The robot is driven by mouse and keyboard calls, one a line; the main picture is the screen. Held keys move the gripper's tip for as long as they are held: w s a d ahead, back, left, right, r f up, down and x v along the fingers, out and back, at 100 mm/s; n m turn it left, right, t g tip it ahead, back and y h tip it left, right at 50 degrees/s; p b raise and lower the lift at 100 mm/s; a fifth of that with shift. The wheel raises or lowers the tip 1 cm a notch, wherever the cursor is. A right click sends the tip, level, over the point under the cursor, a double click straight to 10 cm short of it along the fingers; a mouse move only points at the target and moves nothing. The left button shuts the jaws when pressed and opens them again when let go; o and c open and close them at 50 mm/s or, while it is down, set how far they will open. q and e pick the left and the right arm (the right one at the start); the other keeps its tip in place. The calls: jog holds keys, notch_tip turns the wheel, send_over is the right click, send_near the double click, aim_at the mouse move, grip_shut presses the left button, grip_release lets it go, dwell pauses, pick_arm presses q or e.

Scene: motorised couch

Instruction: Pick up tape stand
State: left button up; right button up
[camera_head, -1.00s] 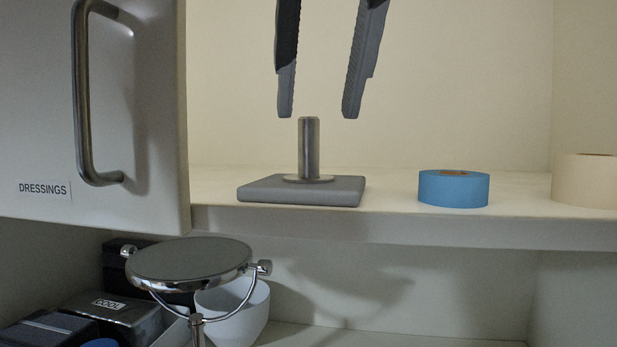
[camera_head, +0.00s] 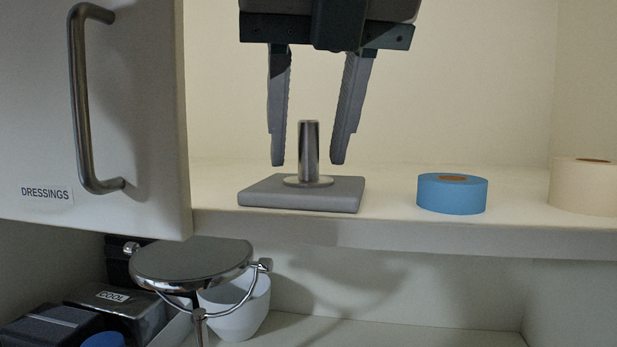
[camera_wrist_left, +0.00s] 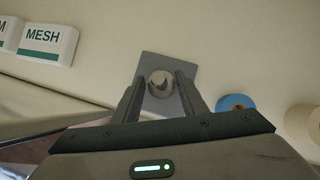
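The tape stand (camera_head: 300,192) is a grey square base with a short upright metal post, standing on the shelf. My left gripper (camera_head: 308,163) points down from above, open, with one finger on each side of the post. Its fingertips are a little above the base, with a gap to the post on both sides. In the left wrist view the post top of the tape stand (camera_wrist_left: 160,82) shows between the fingers of the left gripper (camera_wrist_left: 160,85). My right gripper is not in view.
A blue tape roll (camera_head: 451,195) and a cream roll (camera_head: 585,187) stand to the right on the shelf (camera_head: 400,235). A cabinet door (camera_head: 130,120) labelled DRESSINGS is at left. A round mirror (camera_head: 190,262) and white cup (camera_head: 240,310) are below. MESH boxes (camera_wrist_left: 47,42) show in the wrist view.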

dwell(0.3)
pick_arm(q)
grip_shut()
dwell(1.3)
